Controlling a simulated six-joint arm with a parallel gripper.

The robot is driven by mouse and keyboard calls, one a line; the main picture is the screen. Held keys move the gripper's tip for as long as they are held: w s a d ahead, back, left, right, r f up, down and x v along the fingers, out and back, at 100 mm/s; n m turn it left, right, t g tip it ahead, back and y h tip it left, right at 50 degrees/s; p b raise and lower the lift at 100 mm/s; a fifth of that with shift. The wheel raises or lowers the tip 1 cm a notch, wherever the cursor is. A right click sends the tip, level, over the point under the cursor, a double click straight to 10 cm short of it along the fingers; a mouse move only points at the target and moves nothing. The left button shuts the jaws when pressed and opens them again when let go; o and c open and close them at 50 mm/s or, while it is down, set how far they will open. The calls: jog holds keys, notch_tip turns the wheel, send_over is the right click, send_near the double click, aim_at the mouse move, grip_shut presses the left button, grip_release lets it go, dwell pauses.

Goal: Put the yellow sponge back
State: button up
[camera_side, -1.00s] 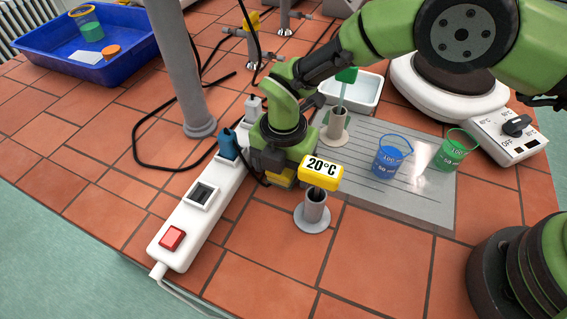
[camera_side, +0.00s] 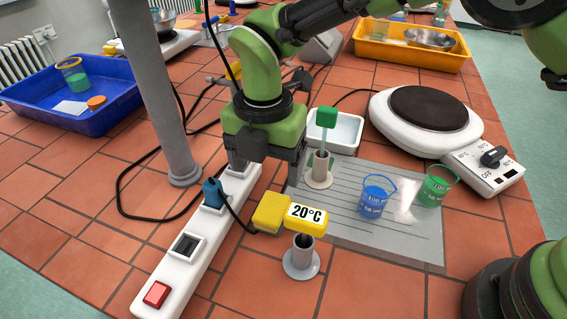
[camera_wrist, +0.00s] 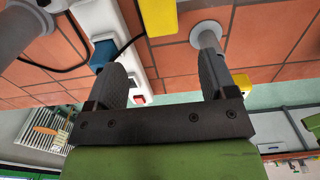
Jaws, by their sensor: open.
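The yellow sponge (camera_side: 270,212) lies on the tiles between the power strip and the yellow 20°C label. My gripper (camera_side: 265,170) is open and empty, above and behind the sponge in the side view, apart from it. In the wrist view the two fingers of my gripper (camera_wrist: 163,68) stand wide apart with nothing between them. A yellow block, which looks like the sponge (camera_wrist: 158,14), is cut off by the top edge there.
The white power strip (camera_side: 180,262) with a blue plug (camera_side: 213,192) runs along the left. The 20°C label (camera_side: 305,214) sits over a metal holder (camera_side: 302,257). Beakers (camera_side: 374,198) and a hotplate (camera_side: 428,110) are farther right.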

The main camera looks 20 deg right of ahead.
jog(key=shift+r, duration=0.15)
jog(key=s+d+r+m+t+y, duration=0.1)
jog(key=s+d+r+m+t, duration=0.15)
jog(key=d+r+m, duration=0.55)
jog(key=s+d+r+m+t+y, duration=0.1)
jog(key=s+d+r+m, duration=0.2)
jog(key=d+r+m, duration=0.45)
jog(key=s+d+r+m+t, duration=0.1)
jog(key=s+d+m+t, duration=0.1)
jog(key=s+m, duration=0.4)
jog(key=s+d+r+m+t, duration=0.1)
jog(key=s+d+r+m, duration=0.1)
jog(key=s+d+m, duration=0.2)
jog(key=s+m, duration=0.3)
jog(key=m, duration=0.2)
jog(key=shift+d+r+m+t, duration=0.15)
jog(key=shift+d+m+t, duration=0.2)
jog(key=shift+d, duration=0.05)
